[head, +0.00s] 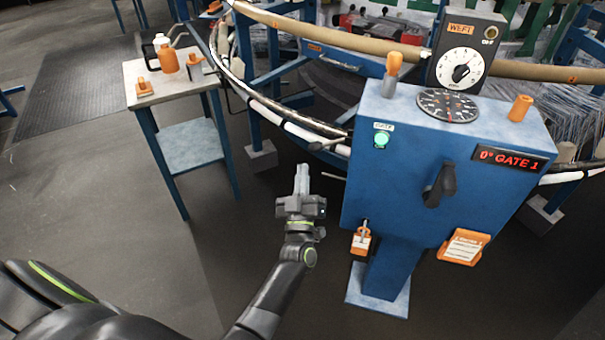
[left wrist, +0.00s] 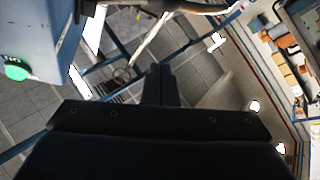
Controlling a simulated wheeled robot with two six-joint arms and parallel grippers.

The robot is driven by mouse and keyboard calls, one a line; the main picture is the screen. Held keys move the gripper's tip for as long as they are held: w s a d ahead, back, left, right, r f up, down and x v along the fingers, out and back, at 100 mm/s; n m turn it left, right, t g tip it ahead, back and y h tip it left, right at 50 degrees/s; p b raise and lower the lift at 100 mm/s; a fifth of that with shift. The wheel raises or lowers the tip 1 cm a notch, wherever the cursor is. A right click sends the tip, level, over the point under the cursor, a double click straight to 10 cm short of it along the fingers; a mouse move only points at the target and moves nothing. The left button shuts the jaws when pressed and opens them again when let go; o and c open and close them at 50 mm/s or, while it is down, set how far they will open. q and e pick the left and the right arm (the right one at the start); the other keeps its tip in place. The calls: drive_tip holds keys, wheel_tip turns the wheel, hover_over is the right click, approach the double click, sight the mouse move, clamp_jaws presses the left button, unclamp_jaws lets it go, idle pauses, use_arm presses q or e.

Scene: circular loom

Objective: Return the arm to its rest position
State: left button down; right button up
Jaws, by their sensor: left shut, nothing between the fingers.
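My left gripper (head: 302,178) is in the middle of the head view, shut and empty, with its fingers pointing away from me. It is in the open space left of the blue control box (head: 420,150) and touches nothing that I can see. In the left wrist view its closed fingers (left wrist: 159,82) show dark at the centre, over the grey floor. The left arm reaches in from the bottom of the head view. My right gripper is not in either view.
The control box carries a green button (head: 381,139), a black lever (head: 440,186) and a dial (head: 448,105). A small table (head: 142,94) with bottles stands at left. The loom's curved rail (head: 285,113) runs behind the gripper. The floor (head: 120,220) at left is clear.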

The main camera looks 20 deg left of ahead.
use_arm(q)
drive_tip(key=shift+s+d+f, duration=0.1)
drive_tip(key=shift+s+f, duration=0.1)
drive_tip(key=shift+s, duration=0.05)
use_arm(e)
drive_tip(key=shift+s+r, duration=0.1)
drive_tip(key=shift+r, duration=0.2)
